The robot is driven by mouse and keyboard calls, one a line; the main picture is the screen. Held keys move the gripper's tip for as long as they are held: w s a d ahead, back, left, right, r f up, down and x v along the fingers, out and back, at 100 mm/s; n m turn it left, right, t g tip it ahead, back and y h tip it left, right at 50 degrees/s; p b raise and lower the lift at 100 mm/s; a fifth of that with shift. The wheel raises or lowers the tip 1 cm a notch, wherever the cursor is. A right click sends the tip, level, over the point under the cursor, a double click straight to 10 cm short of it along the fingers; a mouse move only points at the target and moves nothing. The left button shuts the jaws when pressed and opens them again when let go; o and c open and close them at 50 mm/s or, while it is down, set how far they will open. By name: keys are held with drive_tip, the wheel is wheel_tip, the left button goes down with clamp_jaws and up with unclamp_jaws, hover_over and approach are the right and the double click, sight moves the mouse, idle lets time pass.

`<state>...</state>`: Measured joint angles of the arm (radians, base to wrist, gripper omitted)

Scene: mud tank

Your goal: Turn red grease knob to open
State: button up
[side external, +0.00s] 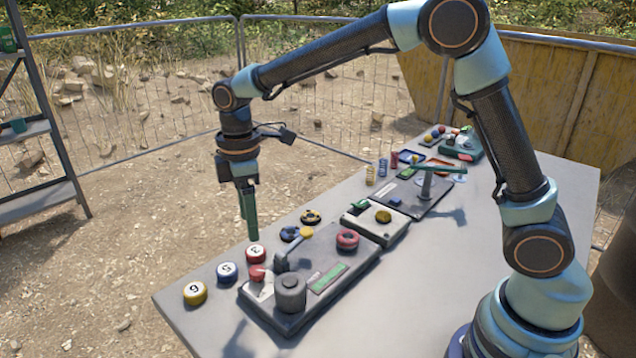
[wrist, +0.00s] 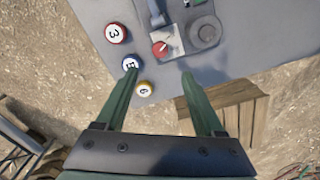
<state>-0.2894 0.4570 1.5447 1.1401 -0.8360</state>
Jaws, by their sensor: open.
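A small red knob (side external: 257,273) sits on a pale plate at the near left end of a grey panel (side external: 315,317). It also shows in the wrist view (wrist: 160,49), between and just beyond my fingertips. A second, ring-shaped red knob (side external: 347,239) stands farther right on the same panel. The frames do not show which one is the grease knob. My gripper (side external: 249,236) points down, to the left of the panel and above it. In the wrist view its green fingers (wrist: 160,74) are open, apart, with nothing between them.
The table's near right is clear.

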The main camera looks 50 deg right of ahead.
sight(256, 270)
wheel_tip(256, 270, down, 12)
drive_tip(key=shift+r, duration=0.1)
idle(0.4)
clamp_jaws()
